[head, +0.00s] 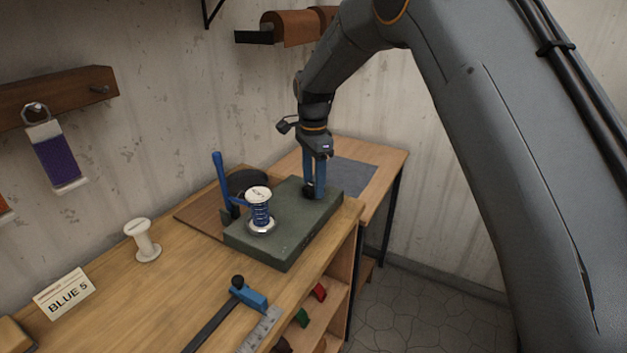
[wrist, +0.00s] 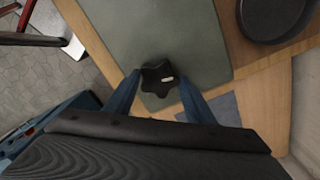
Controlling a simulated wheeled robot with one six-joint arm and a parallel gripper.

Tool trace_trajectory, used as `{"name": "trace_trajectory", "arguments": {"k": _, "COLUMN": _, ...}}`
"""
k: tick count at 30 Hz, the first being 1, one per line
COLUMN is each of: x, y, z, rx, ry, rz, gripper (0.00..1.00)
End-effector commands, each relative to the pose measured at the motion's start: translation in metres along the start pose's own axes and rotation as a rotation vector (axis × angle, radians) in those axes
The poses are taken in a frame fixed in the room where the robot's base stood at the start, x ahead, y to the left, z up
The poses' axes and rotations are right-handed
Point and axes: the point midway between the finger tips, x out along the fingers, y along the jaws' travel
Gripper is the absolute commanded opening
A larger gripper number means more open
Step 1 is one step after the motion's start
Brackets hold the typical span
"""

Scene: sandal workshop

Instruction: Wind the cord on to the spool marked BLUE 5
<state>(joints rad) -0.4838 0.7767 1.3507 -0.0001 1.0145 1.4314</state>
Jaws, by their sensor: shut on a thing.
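A green winder base (head: 285,248) sits on the bench top. A blue upright post (head: 224,185) stands at the base's left corner, with a blue arm reaching towards the spool. My gripper (head: 313,190) points down at the base's far right end, shut on a black star-shaped knob (wrist: 160,77), which sits between the fingers in the wrist view. A card reading BLUE 5 (head: 65,295) stands at the left, near an empty white spool (head: 142,241).
A blue clamp (head: 248,295) and a metal ruler (head: 262,330) lie at the bench's front. A dark round dish (head: 247,182) is behind the base. A side table with a grey mat (head: 350,176) stands beyond. A purple cord card (head: 57,160) hangs on the wall.

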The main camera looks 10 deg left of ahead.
Motion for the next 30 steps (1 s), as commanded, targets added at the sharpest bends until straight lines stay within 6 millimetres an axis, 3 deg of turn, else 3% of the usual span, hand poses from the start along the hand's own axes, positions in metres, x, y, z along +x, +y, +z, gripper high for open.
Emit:
{"name": "trace_trajectory", "arguments": {"k": 21, "x": -0.0018, "y": -0.001, "z": -0.0002, "rx": 0.082, "ry": 0.0, "rz": -0.003, "gripper": 0.27}}
{"name": "trace_trajectory", "arguments": {"k": 22, "x": -0.0018, "y": -0.001, "z": -0.0002, "rx": 0.082, "ry": 0.0, "rz": -0.003, "gripper": 0.51}}
{"name": "trace_trajectory", "arguments": {"k": 25, "x": -0.0015, "y": -0.0008, "z": -0.0002, "rx": 0.081, "ry": 0.0, "rz": -0.003, "gripper": 0.68}}
{"name": "trace_trajectory", "arguments": {"k": 30, "x": -0.0008, "y": -0.0004, "z": -0.0002, "rx": 0.081, "ry": 0.0, "rz": -0.002, "gripper": 0.68}}
